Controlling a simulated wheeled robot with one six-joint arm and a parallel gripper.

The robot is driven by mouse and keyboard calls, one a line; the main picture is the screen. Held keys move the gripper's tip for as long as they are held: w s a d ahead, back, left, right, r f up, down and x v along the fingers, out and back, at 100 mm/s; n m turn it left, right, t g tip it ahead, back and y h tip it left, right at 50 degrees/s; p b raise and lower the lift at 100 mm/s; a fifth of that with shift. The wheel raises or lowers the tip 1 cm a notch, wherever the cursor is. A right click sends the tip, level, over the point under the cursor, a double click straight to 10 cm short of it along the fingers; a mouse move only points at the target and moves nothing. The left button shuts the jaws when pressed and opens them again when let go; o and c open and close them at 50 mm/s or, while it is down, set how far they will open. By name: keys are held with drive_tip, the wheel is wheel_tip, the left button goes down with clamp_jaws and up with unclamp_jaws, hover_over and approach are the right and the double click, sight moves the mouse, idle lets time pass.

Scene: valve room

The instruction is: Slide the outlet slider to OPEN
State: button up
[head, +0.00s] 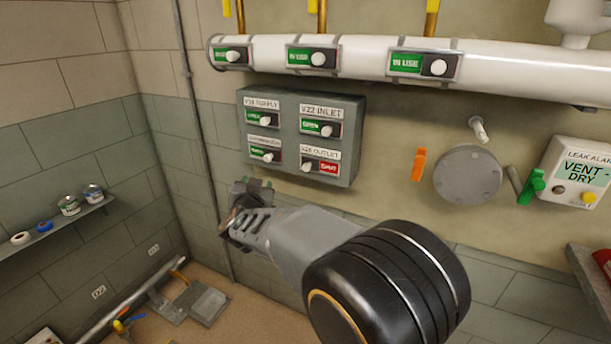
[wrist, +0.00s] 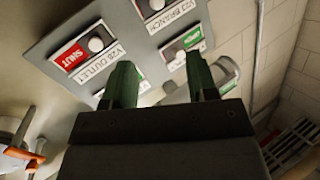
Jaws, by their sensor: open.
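The outlet slider (head: 309,165) is the lower right one on a grey panel (head: 335,115). Its white knob is at the left end of its track, with a red SHUT field showing to its right. In the wrist view, which is turned round, the outlet slider (wrist: 95,44) is at the upper left, with its red field and OUTLET label clear. My gripper (head: 250,193) is below and left of the panel in the head view. Its two green fingers (wrist: 160,62) are apart with nothing between them, and the outlet knob lies left of both in the wrist view.
The panel's supply (head: 260,119), inlet (head: 322,128) and branch (head: 264,154) sliders show green. A white pipe (head: 500,65) with several IN USE sliders runs above. To the right are a round grey cover (head: 467,175), coloured handles and a leak alarm box (head: 575,173).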

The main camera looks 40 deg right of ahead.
sight(305, 169)
drive_tip(key=w+d+m+g+h, duration=0.1)
drive_tip(key=d+g+h, duration=0.1)
drive_tip(key=d, duration=0.4)
drive_tip(key=w+d+f+m+g+h, duration=0.1)
drive_tip(key=d+m+h, duration=0.1)
drive_tip(key=d, duration=0.4)
drive_tip(key=w+d+f+m+g+h, duration=0.1)
drive_tip(key=d+m+g+h, duration=0.1)
drive_tip(key=d, duration=0.4)
drive_tip(key=shift+w+g, duration=0.25)
drive_tip(key=shift+g, duration=0.05)
